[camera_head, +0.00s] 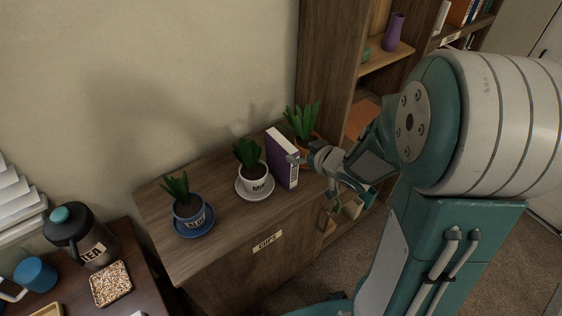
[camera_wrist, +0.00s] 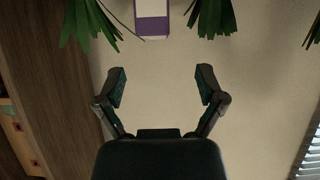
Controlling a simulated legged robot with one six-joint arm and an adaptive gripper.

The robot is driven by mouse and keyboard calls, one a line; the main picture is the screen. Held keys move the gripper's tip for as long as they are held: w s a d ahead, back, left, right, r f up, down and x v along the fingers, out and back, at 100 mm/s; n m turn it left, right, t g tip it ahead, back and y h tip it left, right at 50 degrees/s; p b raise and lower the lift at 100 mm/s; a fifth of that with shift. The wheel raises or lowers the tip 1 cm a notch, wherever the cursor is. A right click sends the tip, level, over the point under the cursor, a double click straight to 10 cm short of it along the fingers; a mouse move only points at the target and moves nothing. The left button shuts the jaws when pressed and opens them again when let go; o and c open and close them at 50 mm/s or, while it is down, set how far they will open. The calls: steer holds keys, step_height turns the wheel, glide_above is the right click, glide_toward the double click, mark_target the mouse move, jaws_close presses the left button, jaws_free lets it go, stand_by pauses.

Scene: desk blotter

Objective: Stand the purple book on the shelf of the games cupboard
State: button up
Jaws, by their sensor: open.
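The purple book (camera_head: 284,162) stands upright on the low wooden cabinet, between a plant in a white pot (camera_head: 254,178) and a plant in a terracotta pot (camera_head: 303,141). My gripper (camera_head: 315,173) is just right of the book, open and empty. In the wrist view, the two fingers (camera_wrist: 161,86) are spread apart with only wall between them. The purple and white book (camera_wrist: 152,20) shows at the top edge, beyond the fingertips and partly cut off. I cannot tell which furniture is the games cupboard.
A plant in a blue pot (camera_head: 189,206) stands at the left of the low cabinet (camera_head: 222,240), which is labelled CUPS. A tall shelf unit (camera_head: 328,65) with a purple vase (camera_head: 394,31) stands behind. A tea jug (camera_head: 88,240) and seed tray (camera_head: 110,284) are lower left.

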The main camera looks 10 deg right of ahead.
mark_target(283, 144)
steer(key=w+f, duration=0.1)
steer(key=w, duration=0.1)
steer(key=w+f, duration=0.1)
steer(key=w, duration=0.1)
steer(key=shift+f, duration=0.3)
steer(key=w+a, duration=0.1)
steer(key=w+a+f, duration=0.1)
steer(key=w, duration=0.1)
steer(key=w+a, duration=0.1)
steer(key=shift+w+a+f, duration=0.15)
steer(key=shift+f, duration=0.15)
steer(key=shift+w+f, duration=0.25)
steer(key=shift+w, duration=0.2)
steer(key=shift+d, duration=0.35)
steer(key=c, duration=0.4)
steer(key=shift+a, duration=0.3)
jaws_close()
